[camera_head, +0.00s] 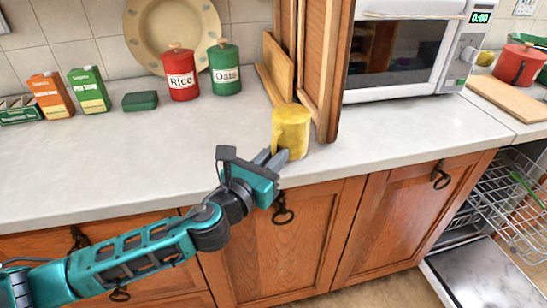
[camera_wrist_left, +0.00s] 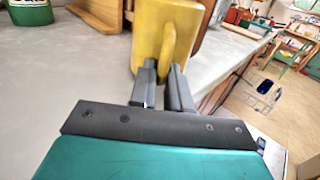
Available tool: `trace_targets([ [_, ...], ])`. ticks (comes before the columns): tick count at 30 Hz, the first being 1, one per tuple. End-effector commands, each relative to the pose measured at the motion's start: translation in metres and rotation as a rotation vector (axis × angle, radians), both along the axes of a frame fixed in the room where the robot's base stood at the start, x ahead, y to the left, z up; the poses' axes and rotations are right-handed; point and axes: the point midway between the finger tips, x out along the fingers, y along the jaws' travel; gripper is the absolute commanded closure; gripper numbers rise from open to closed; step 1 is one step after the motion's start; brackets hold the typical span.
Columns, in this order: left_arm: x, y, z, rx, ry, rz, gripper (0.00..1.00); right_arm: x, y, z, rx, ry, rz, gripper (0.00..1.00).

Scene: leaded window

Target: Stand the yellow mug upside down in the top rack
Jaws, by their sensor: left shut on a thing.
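The yellow mug (camera_head: 292,130) is at the front edge of the counter, beside the wooden cabinet's edge. It looks vertical, but I cannot tell whether its upper end is the mouth or the base. My left gripper (camera_head: 272,158) is shut on the mug at its handle side. The top rack (camera_head: 512,195) of the open dishwasher is at the far right, partly cut off by the frame. My right gripper is not in view.
A tall wooden panel (camera_head: 318,65) stands right behind the mug. The microwave (camera_head: 395,55) is to the right. Red Rice (camera_head: 180,75) and green Oats (camera_head: 225,68) canisters stand at the back. The dishwasher door (camera_head: 485,275) is lowered. The counter's left front (camera_head: 110,160) is clear.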

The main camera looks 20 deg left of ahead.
Motion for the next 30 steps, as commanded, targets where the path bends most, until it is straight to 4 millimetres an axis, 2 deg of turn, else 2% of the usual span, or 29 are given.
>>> trace_targets([
  [1,0.0,0.0,-0.008,0.0,-0.004,0.0,1.0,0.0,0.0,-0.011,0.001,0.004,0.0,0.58],
  [4,0.0,0.0,-0.012,0.0,-0.004,0.0,1.0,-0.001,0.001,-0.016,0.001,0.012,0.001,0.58],
  [17,0.0,0.0,-0.012,0.0,-0.003,0.001,1.0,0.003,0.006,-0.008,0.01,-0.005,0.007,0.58],
  [30,0.0,0.0,-0.021,0.0,-0.002,0.001,1.0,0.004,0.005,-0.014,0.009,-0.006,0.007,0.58],
])
